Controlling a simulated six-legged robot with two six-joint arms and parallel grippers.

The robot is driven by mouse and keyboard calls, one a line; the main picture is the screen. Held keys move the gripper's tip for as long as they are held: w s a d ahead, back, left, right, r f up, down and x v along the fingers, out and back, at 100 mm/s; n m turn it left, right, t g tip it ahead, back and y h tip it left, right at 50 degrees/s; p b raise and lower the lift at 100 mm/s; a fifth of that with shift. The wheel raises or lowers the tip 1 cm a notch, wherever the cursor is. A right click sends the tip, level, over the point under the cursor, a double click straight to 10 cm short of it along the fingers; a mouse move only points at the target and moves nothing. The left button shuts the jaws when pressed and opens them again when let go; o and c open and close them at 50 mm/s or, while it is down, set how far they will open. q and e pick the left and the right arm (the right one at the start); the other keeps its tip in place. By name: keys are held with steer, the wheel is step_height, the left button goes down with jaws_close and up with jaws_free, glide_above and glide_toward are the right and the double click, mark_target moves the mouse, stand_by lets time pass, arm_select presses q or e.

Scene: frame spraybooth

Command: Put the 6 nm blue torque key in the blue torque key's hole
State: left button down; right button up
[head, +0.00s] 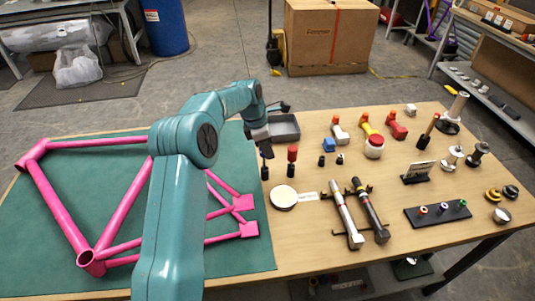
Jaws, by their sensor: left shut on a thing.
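My left gripper (262,146) is over the table, above the right edge of the green mat. It is shut on a small dark thing (265,170) that shows just below the fingers. I cannot make out its colour or whether it is the blue torque key. My right gripper is not in view.
A pink frame (122,207) lies on the green mat (40,250). Right of the gripper stand a grey tray (284,128), a red-topped tool (292,154), a white disc (284,196) and two torque wrenches (346,220) (371,208). Bare table lies between the wrenches and the block.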

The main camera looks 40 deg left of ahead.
arm_select(q)
steer(key=shift+f, duration=0.95)
steer(key=shift+d+f, duration=0.1)
steer(key=shift+f, duration=0.3)
steer(key=shift+s, duration=0.25)
steer(key=shift+w+f, duration=0.2)
steer(key=shift+f, duration=0.05)
steer(key=c, duration=0.8)
jaws_free()
steer(key=shift+w, duration=0.1)
steer(key=shift+o, duration=0.5)
steer(key=shift+s+r, duration=0.15)
steer(key=shift+s, duration=0.15)
steer(key=shift+w+r, duration=0.15)
steer(key=shift+r, duration=0.2)
steer(key=v, duration=1.1)
steer(key=shift+b, duration=0.3)
steer(key=shift+r, duration=0.1)
